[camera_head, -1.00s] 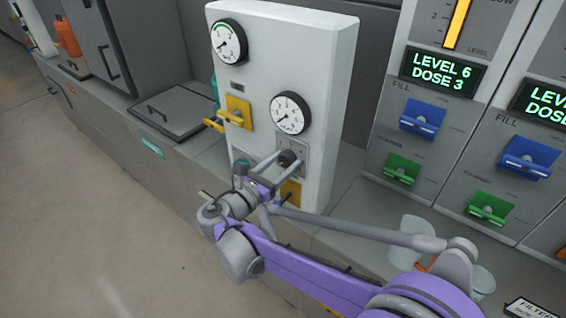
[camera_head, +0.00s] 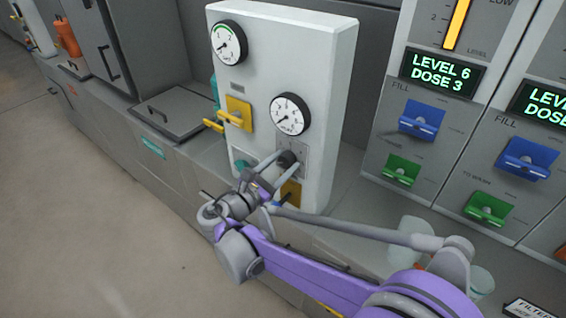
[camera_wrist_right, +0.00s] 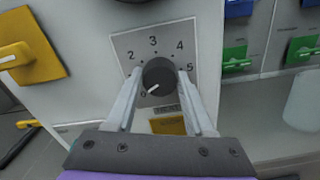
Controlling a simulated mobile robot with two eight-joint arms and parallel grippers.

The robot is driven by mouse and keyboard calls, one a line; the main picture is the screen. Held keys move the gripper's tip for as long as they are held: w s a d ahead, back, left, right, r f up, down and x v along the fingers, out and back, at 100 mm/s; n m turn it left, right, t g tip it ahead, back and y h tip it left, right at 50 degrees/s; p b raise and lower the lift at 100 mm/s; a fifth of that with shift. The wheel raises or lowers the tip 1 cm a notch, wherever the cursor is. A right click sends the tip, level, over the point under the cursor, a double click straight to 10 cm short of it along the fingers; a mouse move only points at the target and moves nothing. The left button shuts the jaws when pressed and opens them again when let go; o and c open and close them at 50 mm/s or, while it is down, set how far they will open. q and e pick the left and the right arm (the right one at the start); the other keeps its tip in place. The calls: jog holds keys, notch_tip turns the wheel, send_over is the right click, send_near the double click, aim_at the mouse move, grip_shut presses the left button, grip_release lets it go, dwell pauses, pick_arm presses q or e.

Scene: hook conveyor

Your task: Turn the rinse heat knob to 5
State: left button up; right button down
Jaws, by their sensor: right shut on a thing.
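The dark round rinse heat knob (camera_wrist_right: 160,76) sits on a grey dial plate numbered up to 5, on the front of a white box. Its white pointer mark aims down and to the left, near the low end of the scale. The knob (camera_head: 287,158) also shows in the head view, below the lower gauge. My right gripper (camera_wrist_right: 158,80) has a finger on each side of the knob and is shut on it. In the head view the right gripper (camera_head: 283,165) reaches the knob from the front left. My left gripper is not in view.
Two round gauges, upper (camera_head: 229,43) and lower (camera_head: 290,114), are on the white box (camera_head: 330,100). A yellow lever (camera_head: 237,114) is left of the knob. Blue (camera_head: 422,119) and green (camera_head: 402,170) handles are on panels to the right. A pale cup (camera_head: 405,240) stands behind my arm.

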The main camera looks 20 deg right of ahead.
jog(key=m, duration=0.6)
jog(key=shift+m+p, duration=0.3)
jog(key=shift+p, duration=0.1)
jog(key=m, duration=0.5)
jog(key=shift+p, duration=0.35)
jog(key=m, duration=0.5)
jog(key=shift+m+p, duration=0.4)
jog(key=m+p, duration=0.1)
jog(key=m, duration=0.4)
jog(key=shift+r, duration=0.1)
jog(key=m, duration=0.6)
jog(key=shift+p, duration=0.4)
jog(key=m+p, duration=0.1)
jog(key=m, duration=0.3)
jog(key=m+p, duration=0.1)
jog(key=m, duration=0.3)
jog(key=shift+m, duration=0.4)
pick_arm(q)
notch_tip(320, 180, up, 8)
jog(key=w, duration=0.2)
jog(key=shift+p, duration=0.45)
pick_arm(e)
jog(key=m, duration=0.4)
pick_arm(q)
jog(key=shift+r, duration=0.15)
pick_arm(e)
jog(key=shift+m, duration=0.3)
